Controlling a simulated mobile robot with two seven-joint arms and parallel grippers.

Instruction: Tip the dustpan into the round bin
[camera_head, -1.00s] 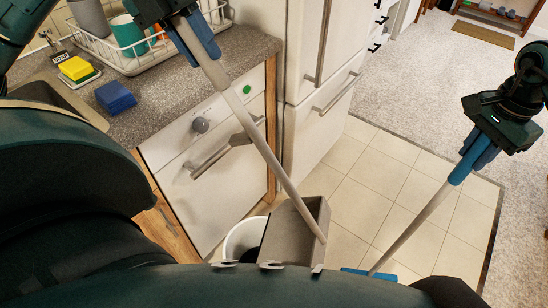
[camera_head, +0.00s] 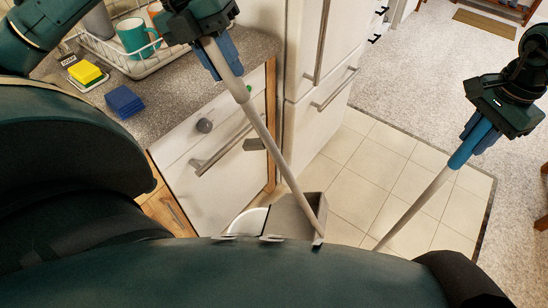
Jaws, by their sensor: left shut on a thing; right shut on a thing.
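My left gripper (camera_head: 216,55) is shut on the long pale handle of the grey dustpan (camera_head: 287,216). The handle slants down to the right, and the pan hangs low beside the white round bin (camera_head: 245,222), partly in front of it. My own body hides the lower part of both, so I cannot tell whether the pan is over the bin's opening. My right gripper (camera_head: 478,132) is shut on the blue-topped pale handle of a broom (camera_head: 425,203) at the right. The broom's head is hidden behind my body.
The counter holds a dish rack (camera_head: 128,65), a yellow sponge (camera_head: 84,72) and a blue sponge (camera_head: 123,101). A white fridge (camera_head: 310,115) stands behind. Tiled floor (camera_head: 365,170) is clear between the handles.

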